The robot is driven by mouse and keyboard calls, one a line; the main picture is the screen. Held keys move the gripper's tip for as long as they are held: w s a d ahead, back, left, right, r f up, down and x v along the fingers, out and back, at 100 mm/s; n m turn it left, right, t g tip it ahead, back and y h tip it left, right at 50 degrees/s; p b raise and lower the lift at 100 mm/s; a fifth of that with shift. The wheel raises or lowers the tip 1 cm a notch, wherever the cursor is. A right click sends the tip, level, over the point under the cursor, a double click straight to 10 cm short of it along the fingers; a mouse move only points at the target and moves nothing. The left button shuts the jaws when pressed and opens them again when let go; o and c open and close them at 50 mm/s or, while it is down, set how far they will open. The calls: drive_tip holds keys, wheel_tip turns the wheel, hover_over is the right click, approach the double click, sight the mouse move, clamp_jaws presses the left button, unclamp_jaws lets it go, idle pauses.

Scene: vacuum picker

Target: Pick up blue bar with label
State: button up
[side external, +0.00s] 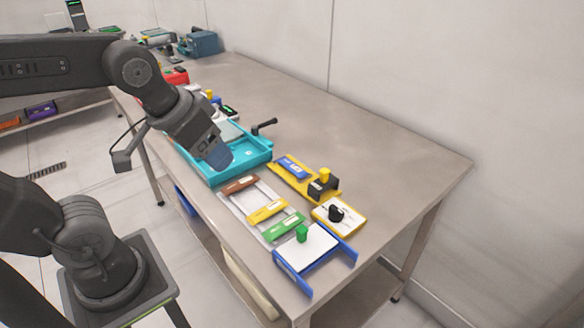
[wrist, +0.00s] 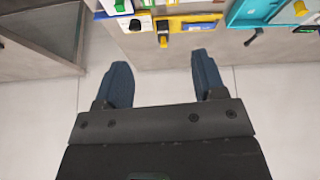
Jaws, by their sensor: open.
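The blue bar with a white label (side external: 292,167) lies in the far-left end of a yellow tray (side external: 319,199) on the table. In the wrist view, a blue bar (wrist: 200,26) shows near the top edge, on the yellow tray (wrist: 178,20). My gripper (side external: 219,158) is above the teal tray in the side view, to the left of the blue bar and apart from it. In the wrist view, my gripper (wrist: 160,62) has its two blue fingers spread wide with nothing between them.
A teal tray (side external: 262,157) with a black handle stands left of the yellow tray. Brown (side external: 240,185), yellow (side external: 267,211) and green (side external: 283,225) bars lie nearer the front. A blue-sided white plate (side external: 308,247) sits near the front edge. The table's right side is clear.

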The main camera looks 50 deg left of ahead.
drive_tip(key=w+a+r+n+g, duration=0.2)
drive_tip(key=w+n, duration=0.3)
drive_tip(key=w, duration=0.4)
drive_tip(key=n+g, duration=0.3)
drive_tip(key=n, duration=0.9)
hover_over(294, 167)
wheel_tip(294, 167, down, 12)
wheel_tip(294, 167, down, 14)
drive_tip(key=shift+r, duration=0.25)
drive_tip(key=c, duration=1.1)
drive_tip(key=shift+r, duration=0.15)
